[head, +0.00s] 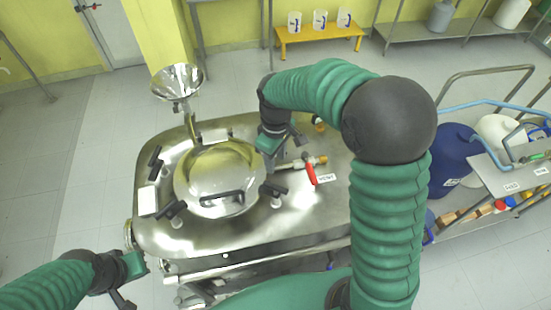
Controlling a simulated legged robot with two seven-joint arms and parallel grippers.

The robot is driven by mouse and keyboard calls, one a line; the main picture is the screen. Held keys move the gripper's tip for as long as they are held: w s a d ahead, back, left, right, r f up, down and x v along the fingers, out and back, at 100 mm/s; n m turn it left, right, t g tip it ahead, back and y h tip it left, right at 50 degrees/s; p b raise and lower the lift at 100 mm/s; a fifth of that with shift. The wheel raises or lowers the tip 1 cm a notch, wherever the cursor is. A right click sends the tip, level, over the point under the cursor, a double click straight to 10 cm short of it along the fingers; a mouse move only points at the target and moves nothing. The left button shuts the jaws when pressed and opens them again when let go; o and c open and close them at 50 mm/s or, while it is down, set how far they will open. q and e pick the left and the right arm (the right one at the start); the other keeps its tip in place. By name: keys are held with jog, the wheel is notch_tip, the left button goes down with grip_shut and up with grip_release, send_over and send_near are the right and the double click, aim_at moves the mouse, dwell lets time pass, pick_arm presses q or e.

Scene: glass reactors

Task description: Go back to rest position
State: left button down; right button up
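The steel reactor (315,222) stands in the middle, with a round domed lid (205,175) and black clamp knobs around it. My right arm arches in from the lower right. Its gripper (272,146) points down over the reactor top, just right of the lid; whether it touches anything there cannot be seen. My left gripper (130,277) is at the lower left, outside the reactor's front left corner and apart from it. The finger gaps of both grippers are too unclear to judge.
A steel funnel (176,82) rises at the reactor's back left. A red-handled valve (310,172) sits right of the lid. A cart (515,180) with blue and white containers stands at the right. A yellow bench (318,34) is behind. The floor at left is clear.

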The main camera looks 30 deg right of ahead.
dwell(0.4)
jog(key=s+a+f+m+t+b, duration=0.2)
jog(key=s+f+m, duration=0.3)
jog(key=s, duration=0.6)
jog(key=shift+s+a+f+m+t+b, duration=0.3)
jog(key=shift+a+f+m+b, duration=0.15)
jog(key=shift+f+b, duration=0.4)
jog(key=shift+s+a+r, duration=0.1)
